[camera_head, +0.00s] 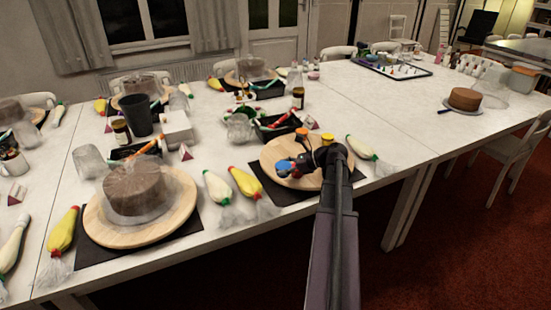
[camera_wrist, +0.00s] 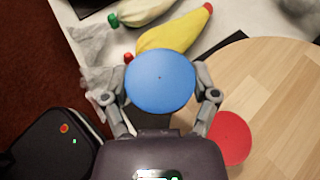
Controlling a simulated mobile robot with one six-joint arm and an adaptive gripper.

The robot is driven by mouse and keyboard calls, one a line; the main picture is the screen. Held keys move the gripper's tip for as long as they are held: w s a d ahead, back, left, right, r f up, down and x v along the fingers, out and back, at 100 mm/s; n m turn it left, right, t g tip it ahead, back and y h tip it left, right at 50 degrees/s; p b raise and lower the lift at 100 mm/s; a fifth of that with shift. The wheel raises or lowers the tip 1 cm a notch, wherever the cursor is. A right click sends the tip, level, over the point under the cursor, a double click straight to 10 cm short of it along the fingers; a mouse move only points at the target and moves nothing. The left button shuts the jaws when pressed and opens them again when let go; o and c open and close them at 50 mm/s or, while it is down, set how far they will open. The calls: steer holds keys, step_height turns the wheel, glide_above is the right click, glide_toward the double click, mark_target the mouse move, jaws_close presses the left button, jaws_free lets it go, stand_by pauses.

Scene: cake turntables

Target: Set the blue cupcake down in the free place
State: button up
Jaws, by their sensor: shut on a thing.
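My gripper (camera_wrist: 160,98) is shut on the blue cupcake (camera_wrist: 160,80), whose round blue top shows between the fingers in the wrist view. In the head view the blue cupcake (camera_head: 284,165) is by the left part of the wooden turntable (camera_head: 276,150). Its height above the wood is hard to tell. A red cupcake (camera_wrist: 230,138) is on the turntable, right of my gripper in the wrist view. An orange cupcake (camera_head: 301,133) and a yellow cupcake (camera_head: 327,139) are at the turntable's far side. My gripper and arm hide part of the turntable; bare wood (camera_wrist: 275,85) shows beyond the red cupcake.
Yellow (camera_head: 245,182) and white (camera_head: 216,187) piping bags lie left of the turntable. A second turntable (camera_head: 100,225) carries a covered brown cake (camera_head: 134,187). A black tray (camera_head: 276,127) stands behind.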

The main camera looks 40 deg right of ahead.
steer(key=b, duration=0.1)
glide_above(275, 162)
steer(key=shift+d+f, duration=0.15)
steer(key=shift+f, duration=0.5)
steer(key=shift+f, duration=0.1)
steer(key=shift+f+b, duration=1.7)
steer(key=shift+b, duration=0.25)
steer(key=shift+f, duration=0.2)
steer(key=o, duration=1)
steer(key=shift+r, duration=0.1)
steer(key=shift+r, duration=0.1)
